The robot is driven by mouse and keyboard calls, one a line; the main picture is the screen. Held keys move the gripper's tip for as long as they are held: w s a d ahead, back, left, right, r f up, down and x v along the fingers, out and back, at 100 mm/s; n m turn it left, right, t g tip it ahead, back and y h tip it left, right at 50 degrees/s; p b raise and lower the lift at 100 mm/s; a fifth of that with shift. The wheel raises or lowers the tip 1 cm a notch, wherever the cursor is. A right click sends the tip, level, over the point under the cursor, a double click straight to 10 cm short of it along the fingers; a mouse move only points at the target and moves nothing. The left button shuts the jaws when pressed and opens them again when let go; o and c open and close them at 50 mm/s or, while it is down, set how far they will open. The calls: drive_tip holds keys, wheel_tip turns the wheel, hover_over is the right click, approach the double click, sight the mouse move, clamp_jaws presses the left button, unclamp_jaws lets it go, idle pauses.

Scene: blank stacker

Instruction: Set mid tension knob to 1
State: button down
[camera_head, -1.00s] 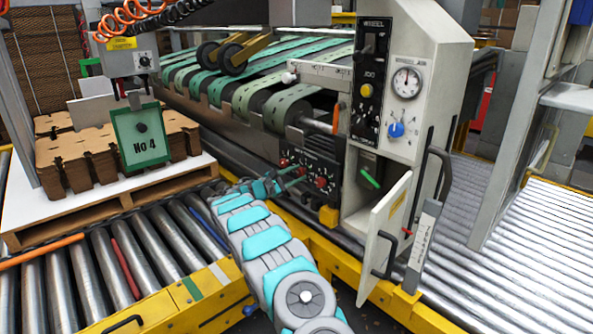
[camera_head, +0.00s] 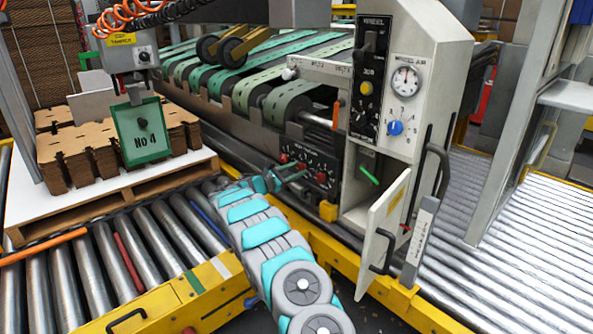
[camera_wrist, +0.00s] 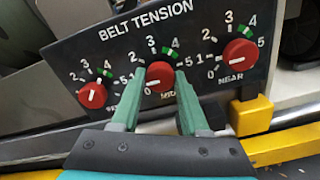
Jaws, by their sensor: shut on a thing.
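The belt tension panel (camera_wrist: 110,50) carries three red knobs with numbered dials in the wrist view. The mid tension knob (camera_wrist: 159,75) is the centre one. My gripper (camera_wrist: 159,80) is shut on it, with one green finger on each side. The knob's white mark points to the lower left; the low numbers there are hidden by the left finger. The near knob (camera_wrist: 240,54) is at the right and the far-left knob (camera_wrist: 92,95) at the left, both free of my fingers. In the head view my gripper (camera_head: 302,173) reaches the panel (camera_head: 330,160) from the left.
A yellow block (camera_wrist: 251,114) sits just below the near knob, right of my gripper. An open cabinet door (camera_head: 388,230) stands right of the panel. A yellow rail (camera_head: 320,240) runs below it. Rollers (camera_head: 150,240) lie at the left.

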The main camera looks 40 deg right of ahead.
drive_tip(key=shift+c, duration=2.1)
unclamp_jaws()
drive_tip(key=a+b, duration=0.1)
drive_tip(key=a, duration=0.6)
drive_tip(key=shift+s+a, duration=0.3)
drive_tip(key=shift+a, duration=0.1)
